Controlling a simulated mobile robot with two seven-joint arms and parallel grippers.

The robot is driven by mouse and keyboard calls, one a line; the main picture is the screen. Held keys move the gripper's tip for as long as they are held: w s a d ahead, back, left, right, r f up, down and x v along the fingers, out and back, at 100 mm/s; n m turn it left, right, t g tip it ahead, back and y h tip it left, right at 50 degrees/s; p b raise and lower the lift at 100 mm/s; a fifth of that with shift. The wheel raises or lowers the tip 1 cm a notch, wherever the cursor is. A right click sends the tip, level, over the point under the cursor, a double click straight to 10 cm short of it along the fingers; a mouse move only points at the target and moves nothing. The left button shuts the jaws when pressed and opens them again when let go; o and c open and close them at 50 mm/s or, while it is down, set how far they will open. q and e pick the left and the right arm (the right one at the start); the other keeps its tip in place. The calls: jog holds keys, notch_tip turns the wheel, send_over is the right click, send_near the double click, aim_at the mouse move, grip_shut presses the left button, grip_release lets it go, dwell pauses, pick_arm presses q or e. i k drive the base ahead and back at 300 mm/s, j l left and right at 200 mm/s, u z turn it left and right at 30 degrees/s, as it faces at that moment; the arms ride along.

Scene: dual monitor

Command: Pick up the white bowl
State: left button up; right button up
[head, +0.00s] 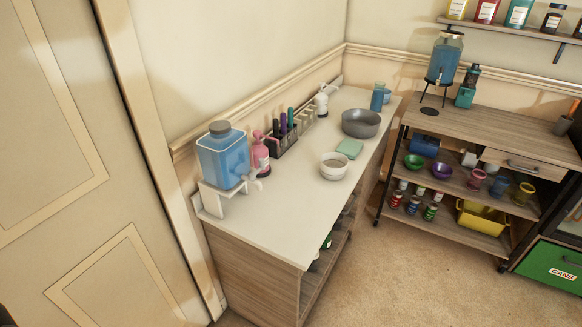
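The white bowl (333,166) stands upright on the white top of the long counter (265,232), near its right edge. It looks empty, with a greyish inside. A larger grey bowl (361,123) stands farther back. Neither of my grippers shows in the head view.
A blue water dispenser (223,155) on a white stand and a pink bottle (260,152) stand left of the bowl. A dark rack (289,137) lines the wall. The counter's front part is clear. A wooden shelf cart (490,125) stands at right; carpet (400,285) is open.

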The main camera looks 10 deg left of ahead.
aim_at(333, 166)
jog(key=i+l+u, duration=0.1)
jog(key=u, duration=0.25)
jog(key=i+l+u, duration=0.1)
jog(key=l+u, duration=0.35)
jog(key=u, duration=0.25)
jog(key=i+l+u, duration=0.1)
jog(key=l+u, duration=0.15)
jog(key=l, duration=0.2)
jog(key=l+u, duration=0.25)
jog(key=l, duration=0.25)
jog(key=l+u, duration=0.25)
jog(key=l, duration=1.65)
jog(key=k+l+u, duration=0.1)
jog(key=l, duration=0.85)
jog(key=i+l, duration=0.25)
jog(key=l, duration=0.15)
jog(key=i, duration=0.2)
